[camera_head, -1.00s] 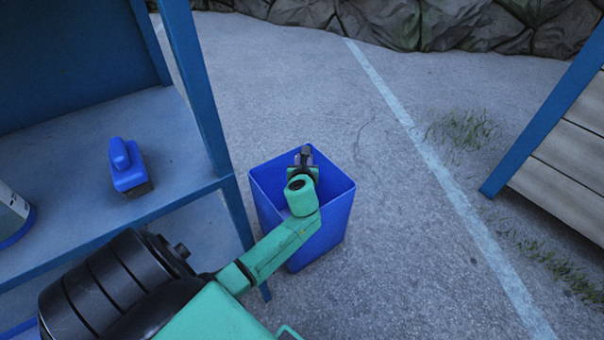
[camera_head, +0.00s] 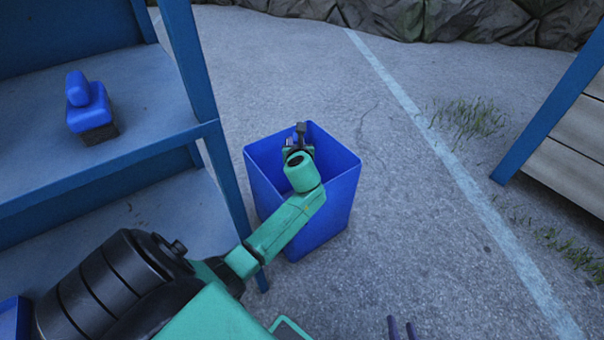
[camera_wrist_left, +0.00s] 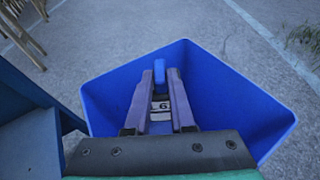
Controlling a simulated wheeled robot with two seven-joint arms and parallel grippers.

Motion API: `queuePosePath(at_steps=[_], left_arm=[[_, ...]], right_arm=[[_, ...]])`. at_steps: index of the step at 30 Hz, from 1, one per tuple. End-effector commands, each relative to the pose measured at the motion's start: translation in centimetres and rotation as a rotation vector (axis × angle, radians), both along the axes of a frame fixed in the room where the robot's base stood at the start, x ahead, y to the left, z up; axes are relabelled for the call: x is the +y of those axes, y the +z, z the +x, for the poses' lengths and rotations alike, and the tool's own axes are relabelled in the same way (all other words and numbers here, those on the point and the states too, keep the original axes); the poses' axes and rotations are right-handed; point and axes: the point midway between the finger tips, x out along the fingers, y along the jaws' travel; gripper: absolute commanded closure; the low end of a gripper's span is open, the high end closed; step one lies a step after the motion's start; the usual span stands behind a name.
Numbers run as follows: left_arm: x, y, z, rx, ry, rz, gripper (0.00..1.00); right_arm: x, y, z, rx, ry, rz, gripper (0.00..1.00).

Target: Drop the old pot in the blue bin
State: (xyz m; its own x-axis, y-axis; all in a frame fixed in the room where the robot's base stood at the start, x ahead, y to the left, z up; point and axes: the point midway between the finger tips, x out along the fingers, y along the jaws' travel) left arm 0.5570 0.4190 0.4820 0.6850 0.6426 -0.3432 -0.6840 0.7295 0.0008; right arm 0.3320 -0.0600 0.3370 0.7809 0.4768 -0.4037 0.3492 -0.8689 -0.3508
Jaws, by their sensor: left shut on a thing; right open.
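The blue bin (camera_head: 335,200) stands on the ground right of the blue shelf unit; its open top also shows in the left wrist view (camera_wrist_left: 235,100). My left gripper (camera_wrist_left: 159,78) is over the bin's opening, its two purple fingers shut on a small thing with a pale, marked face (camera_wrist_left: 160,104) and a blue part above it. This may be the old pot; most of it is hidden between the fingers. In the head view my left gripper (camera_head: 299,138) is mostly hidden by its own wrist. My right gripper (camera_head: 402,328) shows only its open fingertips at the bottom edge.
A blue-handled brush or block (camera_head: 92,108) sits on the upper shelf (camera_head: 150,85). The shelf's blue post (camera_head: 205,110) stands close left of the bin. A wooden-slatted bench (camera_head: 575,150) is at the right. Pavement right of the bin is clear.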

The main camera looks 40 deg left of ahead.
Motion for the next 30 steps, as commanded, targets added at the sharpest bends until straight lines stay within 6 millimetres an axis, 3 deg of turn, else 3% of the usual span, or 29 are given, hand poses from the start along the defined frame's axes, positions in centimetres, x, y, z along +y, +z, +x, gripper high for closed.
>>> queuePosePath(at_steps=[1, 3, 11, 12, 15, 25, 30], left_arm=[[0.0, -0.8, 0.0, -0.003, 0.0, 0.0, 1.0], [0.0, -0.9, 0.0, -0.002, 0.001, -0.001, 1.0], [0.0, -0.7, 0.0, -0.001, 0.0, 0.001, 1.0], [0.0, -0.7, 0.0, -0.001, 0.0, 0.001, 0.74], [0.0, -0.7, 0.0, -0.001, 0.0, 0.001, 0.43], [-0.2, -0.7, -0.2, 0.002, 0.0, -0.001, 0.43], [-2.0, 0.8, -2.2, 0.003, -0.001, -0.002, 0.43]], right_arm=[[0.0, -1.1, 0.0, -0.005, -0.004, 0.005, 0.5], [0.0, -1.4, 0.0, -0.012, -0.008, 0.009, 0.5], [0.0, -1.3, 0.0, -0.016, -0.011, 0.012, 0.5], [0.0, -1.3, 0.0, -0.015, -0.011, 0.011, 0.5], [0.0, -1.3, 0.0, -0.015, -0.011, 0.011, 0.5], [0.0, -1.1, 0.0, -0.014, -0.01, 0.01, 0.5], [0.0, 1.1, 0.1, 0.001, 0.001, -0.001, 0.5]])
